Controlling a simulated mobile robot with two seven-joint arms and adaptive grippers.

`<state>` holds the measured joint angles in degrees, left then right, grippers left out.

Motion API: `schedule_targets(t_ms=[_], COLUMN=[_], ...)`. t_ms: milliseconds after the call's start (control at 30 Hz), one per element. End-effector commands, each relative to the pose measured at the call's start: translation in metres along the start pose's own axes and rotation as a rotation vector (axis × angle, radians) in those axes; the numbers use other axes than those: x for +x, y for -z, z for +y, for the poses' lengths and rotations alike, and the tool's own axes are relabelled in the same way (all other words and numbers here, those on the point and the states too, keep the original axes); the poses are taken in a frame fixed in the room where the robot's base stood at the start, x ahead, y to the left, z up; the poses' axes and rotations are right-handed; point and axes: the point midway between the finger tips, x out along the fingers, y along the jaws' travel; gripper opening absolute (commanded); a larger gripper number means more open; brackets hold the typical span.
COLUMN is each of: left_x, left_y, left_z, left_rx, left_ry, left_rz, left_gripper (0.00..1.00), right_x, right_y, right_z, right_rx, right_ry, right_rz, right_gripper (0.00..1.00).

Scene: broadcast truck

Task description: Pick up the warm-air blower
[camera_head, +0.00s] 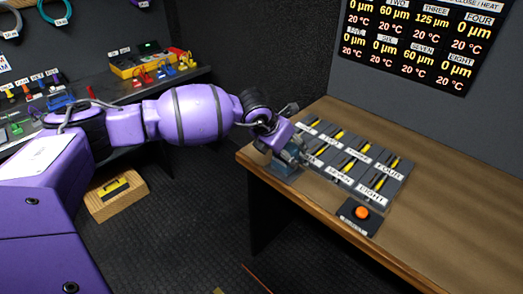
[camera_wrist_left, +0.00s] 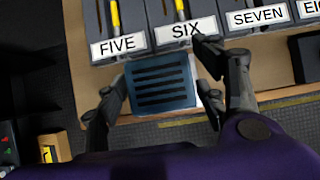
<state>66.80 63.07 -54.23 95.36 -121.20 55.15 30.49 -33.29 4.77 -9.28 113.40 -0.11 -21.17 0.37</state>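The warm-air blower appears to be the blue-grey box with dark slots (camera_wrist_left: 162,86) between my left gripper's fingers in the left wrist view. In the head view the blower (camera_head: 284,172) sits at the near left corner of the wooden table, partly hidden by my gripper. My left gripper (camera_head: 287,150) is over that corner. In the left wrist view its fingers (camera_wrist_left: 160,92) are spread on either side of the blower, with narrow gaps apparent; firm contact cannot be made out. My right gripper is in neither view.
Labelled grey slots with yellow tools (camera_head: 352,157) stand right beside the blower. A black box with an orange button (camera_head: 361,212) is at the table's front edge. A display board (camera_head: 415,40) hangs behind. A wooden box (camera_head: 117,195) is on the floor. The table's right side is clear.

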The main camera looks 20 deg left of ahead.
Motion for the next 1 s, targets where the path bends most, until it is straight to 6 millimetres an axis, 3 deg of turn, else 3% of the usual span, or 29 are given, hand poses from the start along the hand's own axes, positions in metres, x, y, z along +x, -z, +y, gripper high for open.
schedule_targets(t_ms=[33,367,767,933,1000], left_x=[-0.001,-0.001,-0.008,-0.028,-0.047], left_y=[-0.001,-0.002,-0.007,-0.020,-0.016], left_z=[0.000,0.000,0.000,0.000,-0.002], left_rx=[0.001,0.001,0.001,0.002,0.004], left_ry=[0.000,0.000,0.000,0.001,-0.001], left_rz=[-0.002,-0.004,-0.005,-0.006,-0.005], left_gripper=[0.52,0.11,0.11,0.11,0.11], right_x=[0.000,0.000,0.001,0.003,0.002], right_y=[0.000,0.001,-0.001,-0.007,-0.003], right_z=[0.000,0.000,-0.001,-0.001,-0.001], right_rx=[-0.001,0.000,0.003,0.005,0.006], right_ry=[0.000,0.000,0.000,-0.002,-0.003], right_rz=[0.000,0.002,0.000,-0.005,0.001], right_gripper=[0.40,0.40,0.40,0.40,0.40])
